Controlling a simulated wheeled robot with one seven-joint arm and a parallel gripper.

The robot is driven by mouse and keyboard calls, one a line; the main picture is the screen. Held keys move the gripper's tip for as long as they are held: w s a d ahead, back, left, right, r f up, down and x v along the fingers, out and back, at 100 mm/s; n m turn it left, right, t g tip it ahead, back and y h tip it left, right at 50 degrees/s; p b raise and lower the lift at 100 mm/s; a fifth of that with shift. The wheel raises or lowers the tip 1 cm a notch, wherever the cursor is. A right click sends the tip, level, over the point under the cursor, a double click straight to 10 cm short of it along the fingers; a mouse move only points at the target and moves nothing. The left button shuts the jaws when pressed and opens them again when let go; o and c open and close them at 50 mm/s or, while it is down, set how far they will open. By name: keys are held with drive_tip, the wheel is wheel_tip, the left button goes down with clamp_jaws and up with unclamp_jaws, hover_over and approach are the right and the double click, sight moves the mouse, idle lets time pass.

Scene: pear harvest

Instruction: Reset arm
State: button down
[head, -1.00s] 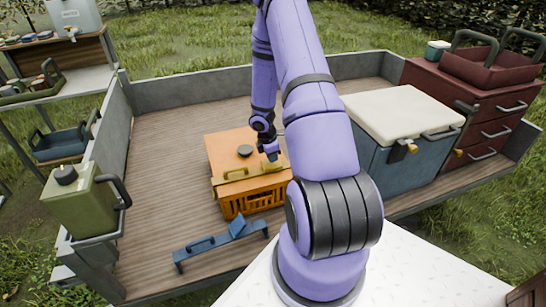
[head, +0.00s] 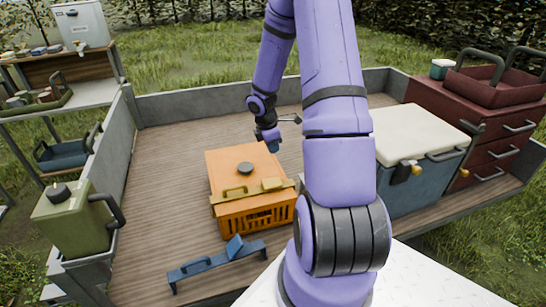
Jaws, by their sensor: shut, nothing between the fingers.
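My purple arm rises from the lower right of the head view and bends down over the wooden cart bed. My gripper (head: 272,147) is shut and empty. It shows small, above the far right corner of the orange crate (head: 258,218). The gripper is apart from the latch bar. My arm hides part of the cart bed behind it.
A blue bar with a handle (head: 217,260) lies before the crate. A green jerrycan (head: 72,220) stands at left. A blue cooler with a white lid (head: 405,185) and a dark red drawer chest (head: 495,130) stand at right. The cart bed (head: 165,160) left of the crate is clear.

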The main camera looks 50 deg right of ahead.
drive_tip(key=shift+r, duration=0.6)
drive_tip(key=s+a+r+m+t+h, duration=0.1)
drive_tip(key=a+r+m, duration=0.2)
drive_tip(key=a+r, duration=0.6)
drive_tip(key=s+a+r+m+t+h, duration=0.1)
drive_tip(key=a+r+m, duration=0.3)
drive_tip(key=r, duration=0.9)
drive_tip(key=s+a+r+m+t+y, duration=0.2)
drive_tip(key=s+a+r, duration=0.3)
drive_tip(key=s+a, duration=0.3)
drive_tip(key=s+a+r+m+t+y, duration=0.1)
drive_tip(key=s+a+r+m+t, duration=0.1)
drive_tip(key=s+a+r, duration=0.4)
drive_tip(key=shift+s+a+m+y, duration=0.4)
drive_tip(key=shift+s+a, duration=0.7)
drive_tip(key=shift+a, duration=0.05)
